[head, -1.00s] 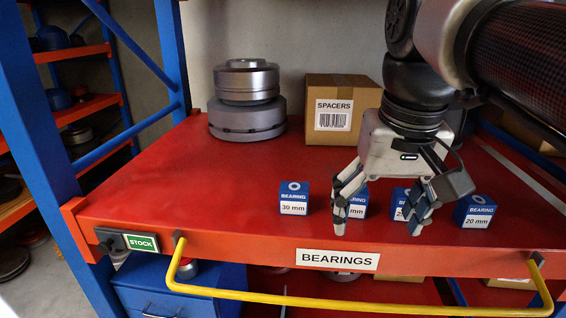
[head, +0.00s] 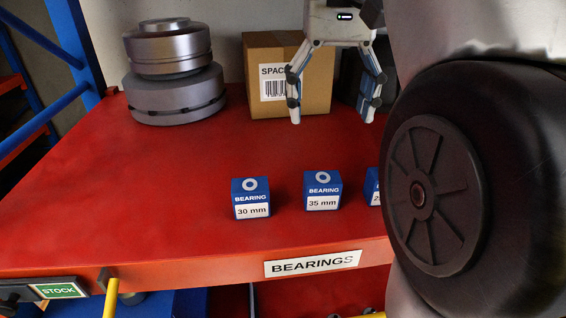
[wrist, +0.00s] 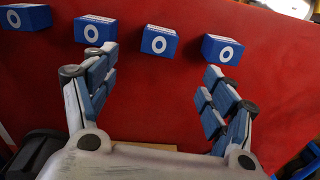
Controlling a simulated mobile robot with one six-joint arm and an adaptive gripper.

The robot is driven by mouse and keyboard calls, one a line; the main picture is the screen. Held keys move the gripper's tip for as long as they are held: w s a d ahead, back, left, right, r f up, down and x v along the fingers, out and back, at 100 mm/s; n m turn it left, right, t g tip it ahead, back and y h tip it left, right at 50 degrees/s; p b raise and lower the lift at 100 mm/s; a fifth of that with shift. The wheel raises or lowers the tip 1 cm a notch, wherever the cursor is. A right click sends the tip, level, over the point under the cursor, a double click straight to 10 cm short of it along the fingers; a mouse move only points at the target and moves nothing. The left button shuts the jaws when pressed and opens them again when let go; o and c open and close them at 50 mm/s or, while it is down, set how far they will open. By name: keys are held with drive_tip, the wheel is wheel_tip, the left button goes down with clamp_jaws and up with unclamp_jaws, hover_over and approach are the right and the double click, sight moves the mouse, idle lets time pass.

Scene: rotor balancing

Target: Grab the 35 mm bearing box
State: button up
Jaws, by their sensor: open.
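The 35 mm bearing box (head: 323,191) is a small blue cube with a white label. It stands on the red shelf (head: 180,215), between the 30 mm box (head: 251,198) and a partly hidden blue box (head: 374,187). My gripper (head: 332,116) is open and empty, pointing down above the shelf. It is farther back than the row, in front of the cardboard spacers box. In the wrist view, the order is reversed, and the 35 mm box (wrist: 159,41) appears beyond and between the open fingertips (wrist: 159,64), not touching them.
The cardboard spacers box (head: 318,85) and a stacked grey metal rotor part (head: 172,75) stand at the back. In the wrist view, the neighbouring boxes (wrist: 95,29) and (wrist: 221,49) sit close on either side. My arm covers the right of the head view. The shelf's left middle is clear.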

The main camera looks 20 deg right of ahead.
sight(323, 177)
wheel_tip(323, 177, down, 10)
drive_tip(key=shift+s+b, duration=0.15)
drive_tip(key=shift+b, duration=0.8)
drive_tip(key=shift+w+d+f, duration=0.1)
drive_tip(key=shift+w+f, duration=0.1)
drive_tip(key=shift+f, duration=1.2)
drive_tip(key=shift+w+f, duration=0.15)
drive_tip(key=shift+f, duration=1.25)
drive_tip(key=shift+c, duration=0.3)
drive_tip(key=c, duration=1.3)
drive_tip(key=shift+r, duration=0.1)
